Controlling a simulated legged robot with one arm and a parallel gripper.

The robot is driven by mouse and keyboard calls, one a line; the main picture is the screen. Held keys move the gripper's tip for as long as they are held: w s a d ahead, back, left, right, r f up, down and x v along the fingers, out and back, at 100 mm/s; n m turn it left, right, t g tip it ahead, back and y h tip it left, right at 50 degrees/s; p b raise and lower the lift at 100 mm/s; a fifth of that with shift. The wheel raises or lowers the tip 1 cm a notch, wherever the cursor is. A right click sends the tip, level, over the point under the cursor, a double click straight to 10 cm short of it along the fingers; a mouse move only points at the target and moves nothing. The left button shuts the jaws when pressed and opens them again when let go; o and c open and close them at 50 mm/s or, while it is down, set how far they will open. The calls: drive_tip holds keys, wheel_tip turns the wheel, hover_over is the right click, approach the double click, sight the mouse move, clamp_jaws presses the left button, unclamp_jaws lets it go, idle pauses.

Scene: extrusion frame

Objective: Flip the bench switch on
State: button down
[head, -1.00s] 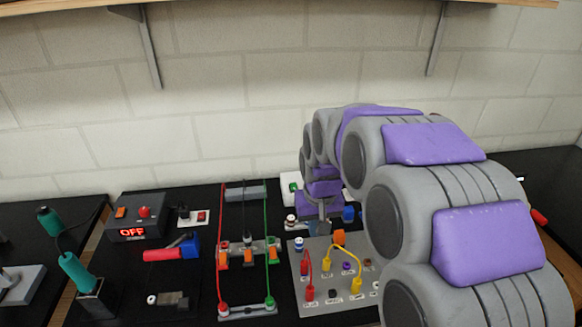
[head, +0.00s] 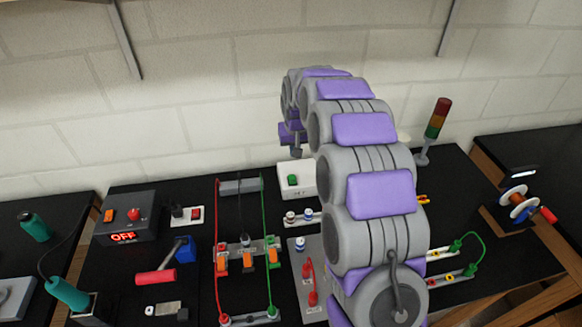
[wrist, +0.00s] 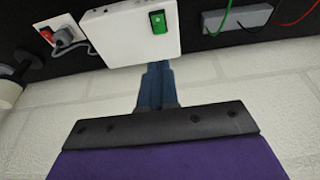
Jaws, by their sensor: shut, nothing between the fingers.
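A white box with a green rocker switch (head: 292,180) stands at the back of the black bench; the green rocker also shows in the wrist view (wrist: 158,22), on the white box (wrist: 125,35). My gripper (head: 297,153) is above the white box, near the wall. In the wrist view my gripper's fingers (wrist: 157,68) are together and empty, tips beside the box's edge; I cannot tell whether they touch it. A black box with a red OFF display (head: 124,237) stands at left. My arm hides the right part of the white box.
A red switch with a plug (head: 187,214) sits left of the white box. A signal tower (head: 437,120) stands at back right. The wall (head: 200,120) is close behind.

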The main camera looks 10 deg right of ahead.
sight(293, 180)
drive_tip(key=shift+f, duration=0.1)
drive_tip(key=b+x, duration=0.2)
drive_tip(key=x, duration=1.2)
drive_tip(key=shift+s, duration=0.1)
drive_tip(key=shift+g+p, duration=0.3)
drive_tip(key=shift+f, duration=0.15)
drive_tip(key=shift+s+f, duration=0.15)
drive_tip(key=shift+s, duration=0.65)
